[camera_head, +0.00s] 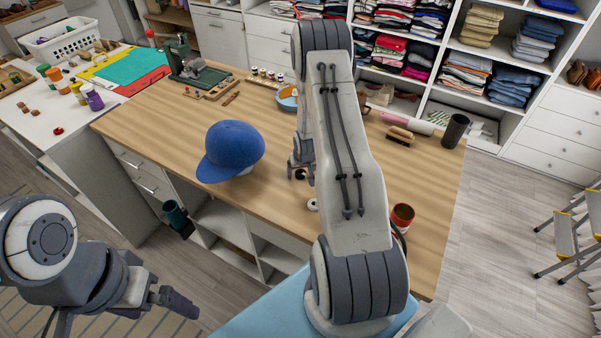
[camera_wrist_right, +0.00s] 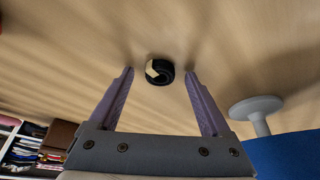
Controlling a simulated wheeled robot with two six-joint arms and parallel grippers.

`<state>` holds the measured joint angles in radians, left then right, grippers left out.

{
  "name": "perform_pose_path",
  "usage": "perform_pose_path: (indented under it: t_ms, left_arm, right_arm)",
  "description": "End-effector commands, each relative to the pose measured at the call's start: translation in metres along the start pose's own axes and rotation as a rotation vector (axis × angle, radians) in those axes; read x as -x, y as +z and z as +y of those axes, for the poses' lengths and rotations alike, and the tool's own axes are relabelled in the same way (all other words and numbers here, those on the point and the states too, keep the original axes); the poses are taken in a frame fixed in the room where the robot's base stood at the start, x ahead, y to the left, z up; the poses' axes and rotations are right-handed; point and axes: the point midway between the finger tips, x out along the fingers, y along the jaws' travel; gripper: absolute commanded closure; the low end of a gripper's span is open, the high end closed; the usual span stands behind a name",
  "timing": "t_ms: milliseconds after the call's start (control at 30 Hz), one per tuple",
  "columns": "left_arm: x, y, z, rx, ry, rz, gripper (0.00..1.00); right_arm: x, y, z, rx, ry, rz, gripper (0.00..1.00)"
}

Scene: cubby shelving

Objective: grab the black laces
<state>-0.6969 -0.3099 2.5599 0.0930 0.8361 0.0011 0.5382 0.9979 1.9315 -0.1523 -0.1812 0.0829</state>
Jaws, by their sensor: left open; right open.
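The black laces (camera_wrist_right: 160,71) show in the right wrist view as a small dark roll with a pale cream band, lying on the wooden tabletop. My right gripper (camera_wrist_right: 159,73) is open, with one finger to each side of the roll and the fingertips apart from it. In the head view my right gripper (camera_head: 299,172) is low over the table, partly hidden by my right arm, and a small dark thing at its tips looks like the laces. My left gripper (camera_head: 178,302) is open and empty, off the table's front at lower left.
A blue cap (camera_head: 233,150) sits left of my right gripper. A small white round thing (camera_head: 313,205) and a red cup (camera_head: 402,216) are nearer the front. A green machine (camera_head: 187,62) is at back left.

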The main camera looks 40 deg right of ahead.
Motion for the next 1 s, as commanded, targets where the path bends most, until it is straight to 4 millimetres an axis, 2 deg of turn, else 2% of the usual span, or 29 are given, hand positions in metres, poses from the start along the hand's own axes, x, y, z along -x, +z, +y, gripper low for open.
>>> perform_pose_path:
  t_ms: [200,267,400,433,767,867,1000]
  left_arm:
    - [0.0,0.0,0.0,0.0,0.0,0.0,0.0]
    - [0.0,0.0,0.0,0.0,0.0,0.0,0.0]
    - [0.0,0.0,0.0,0.0,0.0,0.0,0.0]
    - [0.0,0.0,0.0,0.0,0.0,0.0,0.0]
    - [-0.001,0.0,0.0,0.0,0.0,0.0,0.0]
    - [-0.004,0.0,0.0,0.0,0.0,0.0,0.0]
    - [-0.009,0.001,-0.001,0.001,0.0,0.0,0.0]
  right_arm:
    - [-0.001,0.0,0.0,0.0,0.0,0.001,0.18]
    - [-0.001,0.0,0.0,0.0,0.0,0.001,0.41]
    - [-0.001,0.0,0.0,0.0,0.0,0.001,0.94]
    - [-0.001,0.0,0.0,0.0,0.0,0.001,1.0]
    - [0.001,-0.001,0.0,0.0,0.0,0.002,1.0]
    - [0.006,-0.004,0.0,-0.001,0.0,0.003,1.0]
    - [0.023,-0.012,0.0,0.0,0.0,0.007,1.0]
